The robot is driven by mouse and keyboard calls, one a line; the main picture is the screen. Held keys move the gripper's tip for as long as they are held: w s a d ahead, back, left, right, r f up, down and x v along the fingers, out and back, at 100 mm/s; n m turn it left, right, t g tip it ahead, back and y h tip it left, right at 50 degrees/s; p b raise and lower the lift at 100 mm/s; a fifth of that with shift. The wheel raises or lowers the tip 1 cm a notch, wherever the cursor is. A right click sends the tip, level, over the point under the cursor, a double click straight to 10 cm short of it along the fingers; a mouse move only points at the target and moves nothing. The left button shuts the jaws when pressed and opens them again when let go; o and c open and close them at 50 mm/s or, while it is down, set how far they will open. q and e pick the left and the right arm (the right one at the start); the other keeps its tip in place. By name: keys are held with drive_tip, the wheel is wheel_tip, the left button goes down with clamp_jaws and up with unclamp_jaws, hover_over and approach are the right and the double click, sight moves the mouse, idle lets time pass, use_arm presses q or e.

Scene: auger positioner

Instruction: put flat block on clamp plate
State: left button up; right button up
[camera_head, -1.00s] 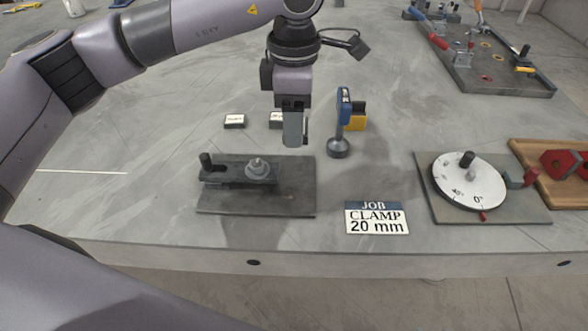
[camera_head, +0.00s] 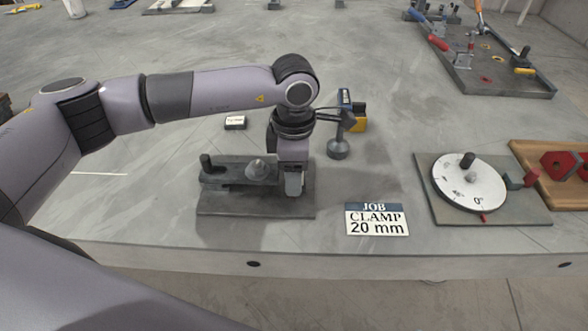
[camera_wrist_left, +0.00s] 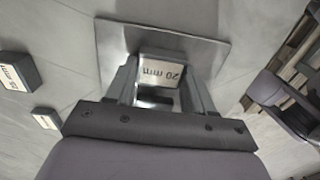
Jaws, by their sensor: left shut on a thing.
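My left gripper (camera_head: 292,190) is low over the right part of the clamp plate (camera_head: 235,206), to the right of the clamp's stud and bar. In the left wrist view, the gripper (camera_wrist_left: 160,100) is shut on a flat block (camera_wrist_left: 162,70) marked "20 mm". The clamp plate (camera_wrist_left: 215,50) lies beneath and beyond the block there. I cannot tell whether the block touches the plate. The dark clamp (camera_head: 235,172) with a black knob stands on the plate. My right gripper is not in view.
A white-topped block (camera_head: 235,122) lies behind the plate; two labelled blocks (camera_wrist_left: 18,72) show in the left wrist view. A blue and yellow stand (camera_head: 339,145) is close to the right of my arm. A job card (camera_head: 377,219) and a dial plate (camera_head: 450,210) are farther right.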

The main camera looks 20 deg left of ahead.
use_arm(q)
drive_tip(key=o, duration=1)
drive_tip(key=shift+f, duration=0.2)
drive_tip(key=o, duration=0.4)
drive_tip(key=shift+r, duration=0.1)
drive_tip(key=shift+r, duration=0.1)
drive_tip(key=shift+r, duration=0.3)
wheel_tip(320, 180, up, 12)
drive_tip(key=shift+f, duration=0.25)
